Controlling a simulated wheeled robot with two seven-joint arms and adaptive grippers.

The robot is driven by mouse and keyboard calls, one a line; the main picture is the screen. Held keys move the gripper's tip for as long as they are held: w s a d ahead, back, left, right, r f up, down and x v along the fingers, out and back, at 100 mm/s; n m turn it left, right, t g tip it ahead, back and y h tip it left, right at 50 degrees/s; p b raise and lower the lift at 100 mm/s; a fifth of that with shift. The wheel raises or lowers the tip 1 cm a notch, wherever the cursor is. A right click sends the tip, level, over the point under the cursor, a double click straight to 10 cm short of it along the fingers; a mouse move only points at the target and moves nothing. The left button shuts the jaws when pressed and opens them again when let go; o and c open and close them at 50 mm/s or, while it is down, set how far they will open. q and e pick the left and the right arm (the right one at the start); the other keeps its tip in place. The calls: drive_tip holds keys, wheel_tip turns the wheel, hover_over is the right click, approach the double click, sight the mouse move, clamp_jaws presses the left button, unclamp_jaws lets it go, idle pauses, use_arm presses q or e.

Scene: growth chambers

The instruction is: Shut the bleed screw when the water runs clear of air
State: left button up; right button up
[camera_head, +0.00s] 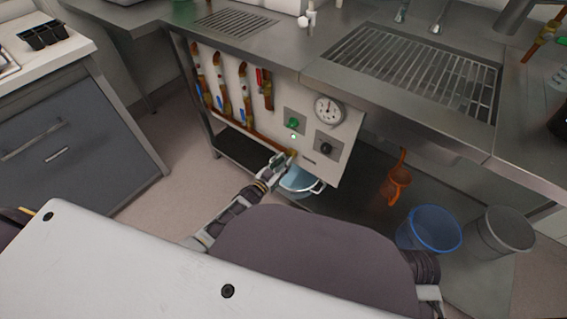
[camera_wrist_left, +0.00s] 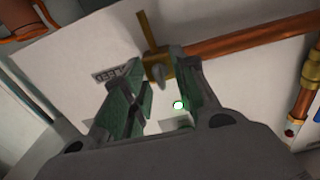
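A brass bleed fitting (camera_head: 291,152) sits at the end of the copper pipe, low on the white panel. In the left wrist view the brass block (camera_wrist_left: 158,66) shows close up, with a thin brass stem and a small grey lever-like part. My left gripper (camera_head: 281,163) is at this fitting. In the wrist view its two fingers (camera_wrist_left: 156,80) are apart, with the fitting beyond and between their tips; I cannot tell whether they touch it. A light-blue pan (camera_head: 298,182) is below the fitting. No water stream can be made out. My right gripper is not in view.
The panel carries a pressure gauge (camera_head: 328,110), a green knob (camera_head: 293,123), a black knob (camera_head: 326,147) and several vertical pipes. A blue bucket (camera_head: 432,230), a grey bin (camera_head: 505,232) and an orange hanging item (camera_head: 397,182) are to the right. The steel counter overhangs the panel.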

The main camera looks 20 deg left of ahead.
use_arm(q)
drive_tip(key=v, duration=1.2)
idle(0.6)
idle(0.4)
drive_tip(key=shift+w+d+r, duration=0.1)
drive_tip(key=shift+w, duration=0.05)
